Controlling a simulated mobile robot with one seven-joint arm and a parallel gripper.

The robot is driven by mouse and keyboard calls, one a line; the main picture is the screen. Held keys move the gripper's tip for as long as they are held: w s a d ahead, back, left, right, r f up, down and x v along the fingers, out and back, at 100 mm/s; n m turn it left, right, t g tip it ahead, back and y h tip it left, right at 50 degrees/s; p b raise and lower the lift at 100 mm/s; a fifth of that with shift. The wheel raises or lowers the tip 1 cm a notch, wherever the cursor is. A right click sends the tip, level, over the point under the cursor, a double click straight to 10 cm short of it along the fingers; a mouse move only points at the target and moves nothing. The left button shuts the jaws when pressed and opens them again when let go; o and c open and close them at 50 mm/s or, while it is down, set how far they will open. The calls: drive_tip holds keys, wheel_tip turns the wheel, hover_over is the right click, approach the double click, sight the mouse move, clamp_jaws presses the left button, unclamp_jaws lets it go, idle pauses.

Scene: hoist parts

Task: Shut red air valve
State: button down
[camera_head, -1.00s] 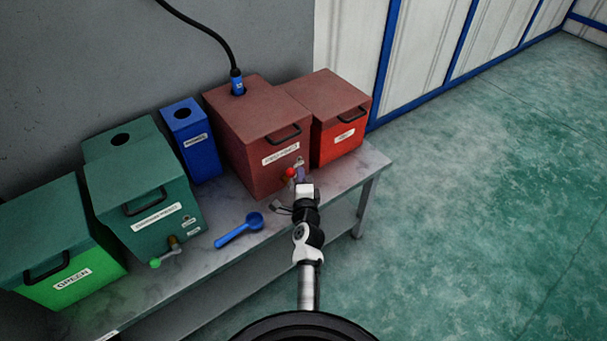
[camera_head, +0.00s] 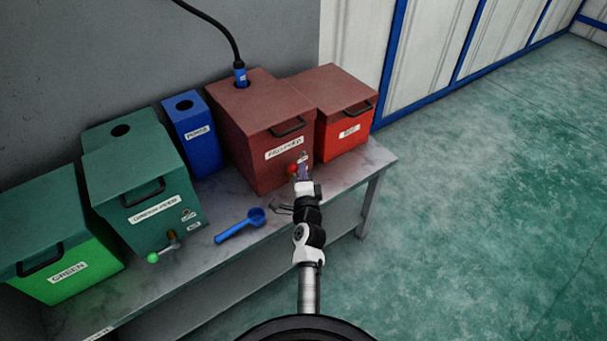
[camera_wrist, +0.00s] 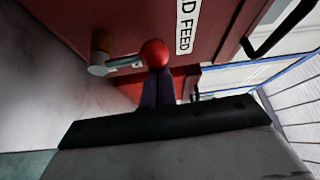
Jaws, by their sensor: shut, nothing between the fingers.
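The red air valve has a red ball knob (camera_head: 293,169) on a lever at the front of the dark red feed box (camera_head: 262,122). In the wrist view the red ball (camera_wrist: 154,54) sits at the end of a metal lever that runs left to a brass-coloured fitting (camera_wrist: 100,50). My gripper (camera_head: 303,172) is at the front of this box, beside the red ball. In the wrist view my gripper fingers (camera_wrist: 158,88) are together, with their tips at or just under the ball. I cannot tell whether they touch it.
A green feed box (camera_head: 140,180) with a green-knobbed valve (camera_head: 153,257), a green bin (camera_head: 50,245), a blue box (camera_head: 193,130) and a red bin (camera_head: 342,115) stand on the grey bench (camera_head: 365,165). A blue scoop (camera_head: 240,224) lies in front. Floor is clear at right.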

drive_tip(key=shift+a+f+b, duration=0.1)
drive_tip(key=shift+f+b, duration=0.1)
drive_tip(key=shift+b, duration=0.2)
drive_tip(key=n+b, duration=0.1)
drive_tip(key=a+n+t+b, duration=0.1)
drive_tip(key=b, duration=0.1)
drive_tip(key=s+n+b, duration=0.1)
drive_tip(key=b, duration=0.1)
drive_tip(key=shift+a+t, duration=0.25)
drive_tip(key=shift+t, duration=0.05)
drive_tip(key=shift+s+r+b, duration=0.1)
drive_tip(key=shift+b, duration=0.25)
drive_tip(key=shift+s+a+b, duration=0.2)
drive_tip(key=shift+a+b, duration=0.05)
drive_tip(key=shift+b, duration=0.2)
drive_tip(key=shift+s+a+f+b, duration=0.5)
drive_tip(key=shift+s+a+f, duration=0.15)
drive_tip(key=shift+a+f, duration=0.35)
drive_tip(key=shift+s+a+f+b, duration=0.45)
drive_tip(key=shift+s+a+f, duration=0.2)
drive_tip(key=shift+a+f, duration=0.3)
drive_tip(key=shift+d+f, duration=0.1)
